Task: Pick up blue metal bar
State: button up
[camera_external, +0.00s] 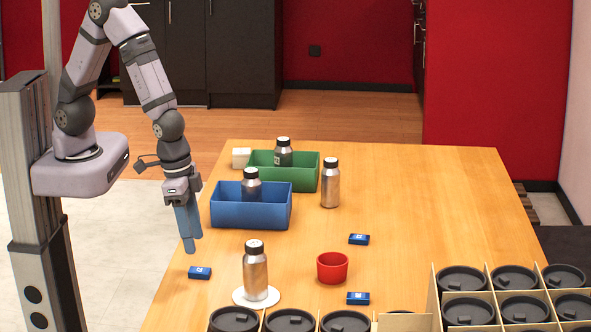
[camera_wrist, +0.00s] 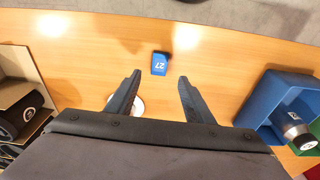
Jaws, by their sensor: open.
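Several small blue metal bars lie flat on the wooden table. One blue bar (camera_external: 200,272) is at the table's left edge; others are a right-hand bar (camera_external: 359,239) and a front bar (camera_external: 358,298). My gripper (camera_external: 193,243) points down above and slightly behind the left bar, with its fingers apart and empty. In the wrist view a blue bar marked 27 (camera_wrist: 160,63) lies beyond the fingertips, roughly centred between the open fingers of my gripper (camera_wrist: 159,77). Nothing hides it there.
A silver bottle (camera_external: 255,272) stands on a white coaster (camera_external: 238,297). A blue bin (camera_external: 250,213) and green bin (camera_external: 305,178) hold bottles; another bottle (camera_external: 330,185) stands beside them. A red cup (camera_external: 332,267) and a divided box of black-lidded containers (camera_external: 437,290) are nearby.

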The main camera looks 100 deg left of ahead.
aim_at(200, 270)
jog(key=shift+w+f, duration=0.2)
jog(key=shift+f, duration=0.9)
jog(key=shift+w+d+f+b, duration=0.1)
jog(key=shift+f+b, duration=0.05)
jog(key=shift+f, duration=1.15)
jog(key=shift+w+f+b, duration=0.1)
jog(key=shift+f+b, duration=0.05)
jog(key=shift+f, duration=1.15)
jog(key=c, duration=1.2)
